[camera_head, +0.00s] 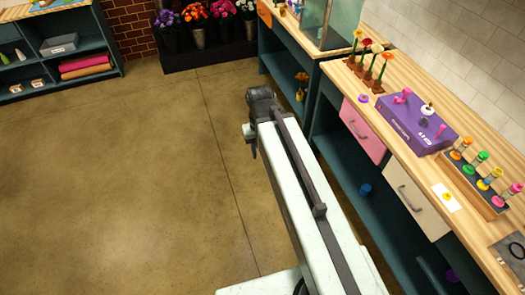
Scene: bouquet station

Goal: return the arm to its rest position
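My white and dark grey arm (308,205) reaches from the bottom of the head view up and slightly left over the open floor. At its far end is a dark joint, and a short dark part that looks like my gripper (253,148) hangs below it on the left. The fingertips are too small and partly hidden to tell open from shut. I see no object held at that end. The arm's end is apart from the wooden counter (440,185) to its right.
The counter carries a purple box (415,122), a rack (483,178) of colourful pegs and several flowers in small stands. A pink drawer (362,130) and a cream drawer (413,199) face the floor. Flower buckets (198,38) stand at the back. The floor (110,190) on the left is clear.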

